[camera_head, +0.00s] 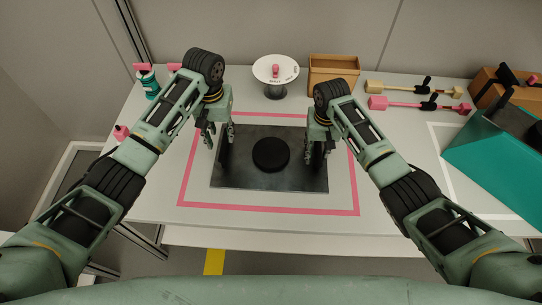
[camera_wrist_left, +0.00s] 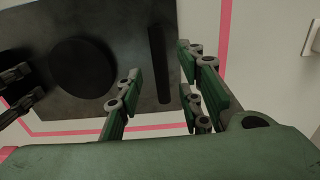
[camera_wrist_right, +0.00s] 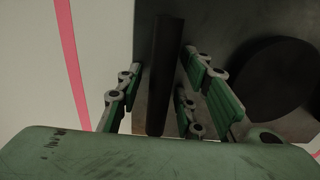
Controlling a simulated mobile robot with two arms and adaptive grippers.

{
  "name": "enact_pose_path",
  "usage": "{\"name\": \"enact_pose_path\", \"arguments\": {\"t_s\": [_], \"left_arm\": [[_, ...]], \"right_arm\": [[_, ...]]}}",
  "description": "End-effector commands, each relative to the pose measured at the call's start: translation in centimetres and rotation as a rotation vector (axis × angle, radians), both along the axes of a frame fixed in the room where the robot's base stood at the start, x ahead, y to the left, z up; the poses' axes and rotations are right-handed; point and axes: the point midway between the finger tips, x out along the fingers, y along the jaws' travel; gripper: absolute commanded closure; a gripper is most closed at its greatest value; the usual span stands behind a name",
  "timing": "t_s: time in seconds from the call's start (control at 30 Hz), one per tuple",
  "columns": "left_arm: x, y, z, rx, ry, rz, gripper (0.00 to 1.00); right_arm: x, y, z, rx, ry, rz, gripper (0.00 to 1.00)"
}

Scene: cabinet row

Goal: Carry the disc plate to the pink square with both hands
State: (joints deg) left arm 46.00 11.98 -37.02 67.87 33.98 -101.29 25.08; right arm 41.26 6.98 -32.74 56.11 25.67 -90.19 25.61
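The disc plate (camera_head: 235,178), a dark flat plate with a round black disc in its middle, lies on the table inside the outline of the pink square (camera_head: 268,210). My left gripper (camera_head: 217,137) is at the plate's left side; in the left wrist view its fingers stand apart on either side of a dark bar handle (camera_wrist_left: 160,65), with gaps. My right gripper (camera_head: 318,145) is at the right side; in the right wrist view its fingers stand apart around the other bar handle (camera_wrist_right: 165,75). Both grippers look open, holding nothing.
A white round dish on a stand (camera_head: 276,70) and a wooden box (camera_head: 333,70) stand behind. Mallet-like tools (camera_head: 410,103) lie back right, near a teal case (camera_head: 497,155). A teal bottle (camera_head: 149,84) is at left. A white outline (camera_head: 447,170) marks the right table area.

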Motion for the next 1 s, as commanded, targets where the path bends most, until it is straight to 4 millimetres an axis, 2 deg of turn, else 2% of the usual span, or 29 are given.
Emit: {"name": "enact_pose_path", "arguments": {"t_s": [0.13, 0.37, 0.47, 0.8, 1.0], "left_arm": [[0.1, 0.0, 2.5, 0.0, -0.002, 0.001, 0.66], [0.0, 0.0, 3.9, 0.0, 0.001, 0.001, 0.66], [0.0, 0.0, 3.9, 0.0, 0.001, 0.001, 0.66], [0.0, 0.0, 3.9, 0.0, 0.001, 0.001, 0.66], [0.0, 0.0, 3.9, 0.0, 0.001, 0.001, 0.66]], "right_arm": [[0.0, 0.0, 0.0, 0.0, 0.0, 0.0, 0.66], [0.1, 0.0, 0.5, 0.001, -0.002, 0.0, 0.66], [0.2, 0.0, 1.8, 0.002, -0.004, 0.001, 0.66], [0.1, 0.0, 8.9, 0.002, -0.005, 0.001, 0.66], [0.1, 0.0, 11.4, 0.0, -0.001, 0.0, 0.66]]}}
